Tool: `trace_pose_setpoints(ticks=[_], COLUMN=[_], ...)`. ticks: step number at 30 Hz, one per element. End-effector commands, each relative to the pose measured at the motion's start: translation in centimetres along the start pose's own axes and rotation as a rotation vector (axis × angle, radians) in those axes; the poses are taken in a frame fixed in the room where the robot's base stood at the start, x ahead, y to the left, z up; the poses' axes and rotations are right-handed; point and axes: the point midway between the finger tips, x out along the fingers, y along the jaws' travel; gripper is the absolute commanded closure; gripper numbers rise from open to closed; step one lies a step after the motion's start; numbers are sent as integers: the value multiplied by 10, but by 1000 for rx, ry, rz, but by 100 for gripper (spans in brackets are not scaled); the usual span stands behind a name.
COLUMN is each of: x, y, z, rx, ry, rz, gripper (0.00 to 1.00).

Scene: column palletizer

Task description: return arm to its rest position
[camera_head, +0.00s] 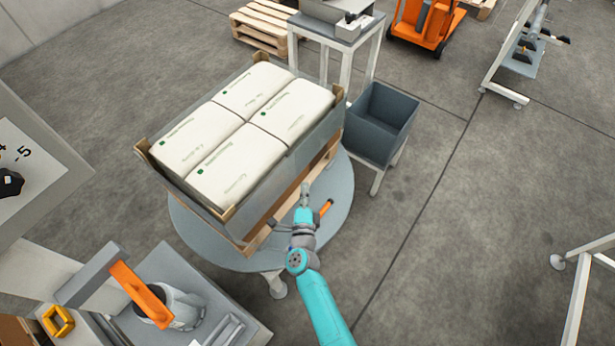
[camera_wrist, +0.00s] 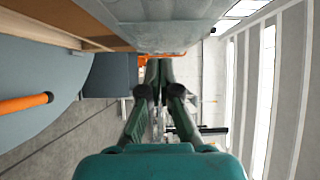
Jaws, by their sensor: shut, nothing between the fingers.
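My gripper (camera_head: 305,190) is at the end of my teal arm, beside the right side of the loaded pallet box. In the wrist view my gripper (camera_wrist: 158,72) has its fingers together with nothing between them. The grey-walled pallet box (camera_head: 318,137) holds several white sacks (camera_head: 237,165) and stands on a wooden pallet (camera_head: 322,165). In the wrist view the box wall and pallet edge (camera_wrist: 75,28) run close above the fingers. I cannot tell whether they touch.
The pallet stands on a round grey turntable (camera_head: 340,195) with an orange-handled bar (camera_head: 326,207). A dark grey bin (camera_head: 383,122) on a stand is just behind to the right. A machine with an orange handle (camera_head: 140,290) is at lower left.

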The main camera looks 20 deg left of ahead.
Motion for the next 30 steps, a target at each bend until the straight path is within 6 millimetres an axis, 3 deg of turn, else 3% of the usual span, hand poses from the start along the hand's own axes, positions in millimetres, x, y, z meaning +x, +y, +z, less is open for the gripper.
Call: trace_pose_setpoints(ticks=[7, 20, 25, 30], x=[-32, -40, -66, -118], y=[1, 2, 7, 8], z=[12, 11, -21, -75], rx=[1, -6, -85, -248], ry=[-1, 3, 14, 32], rz=[1, 1, -3, -7], gripper=[100, 100, 100, 100])
